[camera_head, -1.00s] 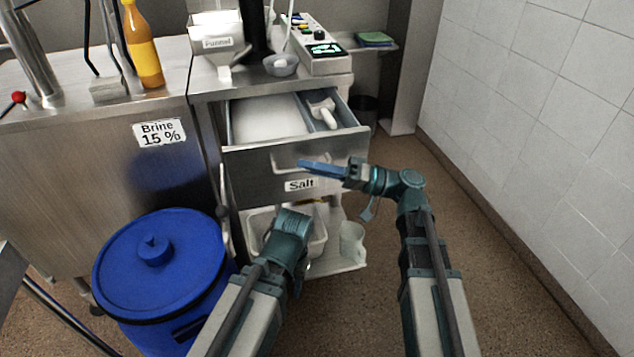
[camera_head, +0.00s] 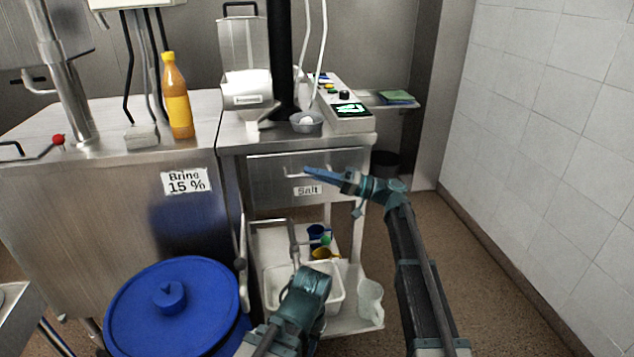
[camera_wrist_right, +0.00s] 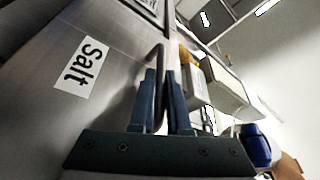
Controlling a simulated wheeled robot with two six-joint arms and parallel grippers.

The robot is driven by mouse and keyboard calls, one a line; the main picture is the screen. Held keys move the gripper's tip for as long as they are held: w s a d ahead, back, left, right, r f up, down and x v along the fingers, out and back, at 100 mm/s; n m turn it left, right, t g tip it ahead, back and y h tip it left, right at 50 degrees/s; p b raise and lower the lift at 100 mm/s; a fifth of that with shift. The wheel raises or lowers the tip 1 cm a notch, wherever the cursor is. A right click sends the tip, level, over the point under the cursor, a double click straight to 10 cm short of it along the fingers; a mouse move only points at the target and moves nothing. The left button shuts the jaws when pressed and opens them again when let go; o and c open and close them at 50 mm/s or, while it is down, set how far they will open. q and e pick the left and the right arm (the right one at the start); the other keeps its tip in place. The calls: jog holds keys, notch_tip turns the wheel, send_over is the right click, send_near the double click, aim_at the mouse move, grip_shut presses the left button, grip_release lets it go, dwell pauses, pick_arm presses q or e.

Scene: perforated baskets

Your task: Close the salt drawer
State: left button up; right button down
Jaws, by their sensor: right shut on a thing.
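The salt drawer (camera_head: 270,181) is a steel front with a "Salt" label, under the counter in the head view. It now sits flush with the cabinet, and its inside is hidden. My right gripper (camera_head: 308,172) is at the drawer's handle. In the right wrist view the fingers of my right gripper (camera_wrist_right: 165,105) lie on both sides of the handle (camera_wrist_right: 160,85), shut on it. The "Salt" label (camera_wrist_right: 81,66) is left of the fingers there. My left gripper (camera_head: 308,283) is low in front of the lower shelf; its fingers are hidden.
A blue lidded barrel (camera_head: 172,305) stands at the left front. A white tub (camera_head: 335,300) and a white jug (camera_head: 370,300) are on the lower shelf. A funnel (camera_head: 247,90) and a control box (camera_head: 345,108) stand on the counter. The floor to the right is clear.

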jog(key=shift+w, duration=0.45)
jog(key=shift+r, duration=0.1)
jog(key=c, duration=0.9)
grip_release()
jog(key=shift+a, duration=0.1)
jog(key=b+v, duration=0.2)
jog(key=v, duration=1.2)
jog(key=shift+b, duration=0.4)
